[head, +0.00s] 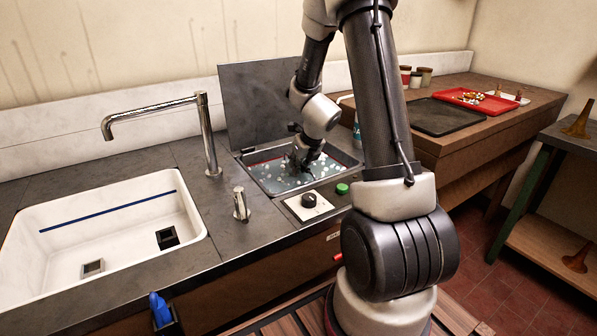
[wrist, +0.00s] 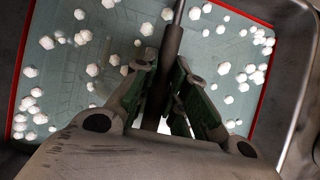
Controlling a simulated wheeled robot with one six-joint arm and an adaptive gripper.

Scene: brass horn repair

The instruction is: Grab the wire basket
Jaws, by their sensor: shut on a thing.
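My gripper (head: 302,158) reaches down into a metal-rimmed tank (head: 349,161) of pale blue-green liquid dotted with white bubbles or foam. In the wrist view my gripper (wrist: 173,85) has its green-padded fingers shut on a dark upright rod, which looks like the wire basket's handle (wrist: 173,42). A thinner grey stem runs on from its far end. Faint grid lines under the liquid look like the basket's mesh (wrist: 112,25). Most of the basket is hidden by the liquid, the bubbles and my gripper. I cannot tell whether it is lifted off the tank floor.
A raised dark lid (head: 255,100) stands behind the tank. A black knob (head: 309,200) and green button (head: 342,188) are in front. Left are a small tap (head: 240,204), tall faucet (head: 207,135) and white sink (head: 130,225). A red tray (head: 482,101) and black mat (head: 443,117) lie right.

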